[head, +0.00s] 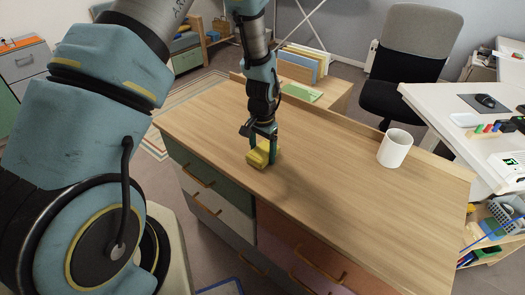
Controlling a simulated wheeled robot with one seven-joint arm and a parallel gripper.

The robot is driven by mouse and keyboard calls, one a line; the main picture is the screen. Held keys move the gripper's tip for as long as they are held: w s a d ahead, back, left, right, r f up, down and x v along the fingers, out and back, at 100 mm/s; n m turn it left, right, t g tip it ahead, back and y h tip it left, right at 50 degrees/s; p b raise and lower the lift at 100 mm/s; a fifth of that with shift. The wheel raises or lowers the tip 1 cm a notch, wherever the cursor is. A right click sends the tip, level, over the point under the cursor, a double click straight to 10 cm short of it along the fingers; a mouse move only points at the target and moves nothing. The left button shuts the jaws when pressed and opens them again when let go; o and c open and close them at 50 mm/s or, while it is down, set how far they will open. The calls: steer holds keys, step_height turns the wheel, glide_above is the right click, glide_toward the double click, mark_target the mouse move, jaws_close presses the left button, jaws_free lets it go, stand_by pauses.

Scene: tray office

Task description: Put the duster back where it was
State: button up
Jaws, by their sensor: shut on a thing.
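My gripper (262,140) points down over the front left part of the wooden desk top (340,200). It is shut on a small yellow block-shaped thing, which looks like the duster (260,156). The duster is at or just above the desk surface; I cannot tell whether it touches. The gripper fingers hide part of its upper side.
Drawers with handles (205,208) are in the desk's front. A dark office chair (405,70) stands behind. A white desk (470,125) with a mouse and markers is at right. The desk's middle is clear.

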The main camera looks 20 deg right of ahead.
mark_target(262, 151)
steer(key=o, duration=1.4)
steer(key=shift+o, duration=0.2)
step_height(262, 151, up, 12)
steer(key=b, duration=0.3)
steer(key=w+a+r+n, duration=0.1)
steer(key=a+r+n, duration=0.15)
steer(key=a, duration=0.45)
steer(key=w+a+r+n, duration=0.1)
steer(key=a+r+n, duration=0.15)
steer(key=a, duration=0.45)
steer(key=s+a+r+n, duration=0.1)
steer(key=s+a+n, duration=0.2)
steer(key=a, duration=0.5)
steer(key=s+a+r+n+t, duration=0.1)
steer(key=s+a+r+n, duration=0.1)
steer(key=a, duration=0.6)
steer(key=shift+s+r+n+t, duration=0.15)
steer(key=shift+s+n+t, duration=0.15)
steer(key=shift+s+n, duration=0.2)
